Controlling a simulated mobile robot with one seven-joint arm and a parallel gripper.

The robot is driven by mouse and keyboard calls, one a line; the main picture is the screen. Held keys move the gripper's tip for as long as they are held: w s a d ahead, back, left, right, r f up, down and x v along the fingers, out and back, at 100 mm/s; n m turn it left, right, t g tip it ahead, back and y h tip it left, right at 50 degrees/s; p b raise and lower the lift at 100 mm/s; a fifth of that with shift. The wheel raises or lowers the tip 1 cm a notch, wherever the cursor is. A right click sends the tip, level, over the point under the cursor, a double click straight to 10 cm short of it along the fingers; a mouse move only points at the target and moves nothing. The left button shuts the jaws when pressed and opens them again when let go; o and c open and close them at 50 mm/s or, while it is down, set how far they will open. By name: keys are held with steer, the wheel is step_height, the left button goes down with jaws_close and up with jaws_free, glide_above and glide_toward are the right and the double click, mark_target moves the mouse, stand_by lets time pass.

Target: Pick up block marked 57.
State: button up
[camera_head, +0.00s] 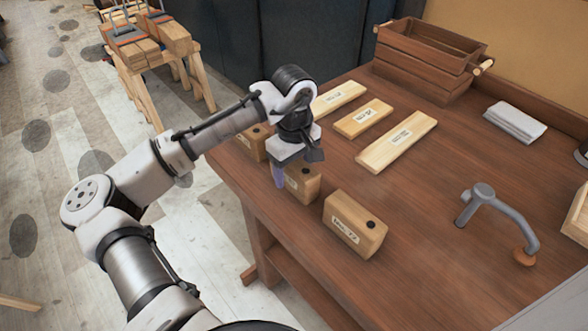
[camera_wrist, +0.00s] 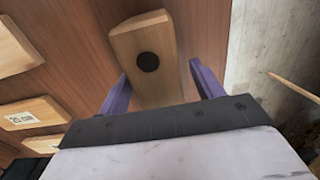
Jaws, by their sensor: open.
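Three wooden blocks with a dark round spot on top stand along the front edge of the bench. The middle block (camera_head: 304,184) is partly hidden behind my gripper (camera_head: 279,174). The left block (camera_head: 252,142) is partly hidden by my arm. The right block (camera_head: 354,224) shows a label on its front, too small to read surely. I cannot tell which block is marked 57. In the wrist view, a block (camera_wrist: 146,60) with a black spot lies between the open purple fingers of my gripper (camera_wrist: 161,85), with gaps at both sides near the tips.
Several labelled flat boards, one of them the long board (camera_head: 398,142), lie behind the blocks on the bench (camera_head: 440,190). A slatted wooden crate (camera_head: 425,62), a folded grey cloth (camera_head: 515,121) and a grey clamp-like tool (camera_head: 487,200) stand farther back and right. A sawhorse with planks stands at upper left.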

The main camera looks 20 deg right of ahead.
steer(key=shift+f, duration=0.35)
steer(key=c, duration=1.3)
steer(key=shift+o, duration=0.2)
steer(key=shift+r, duration=0.1)
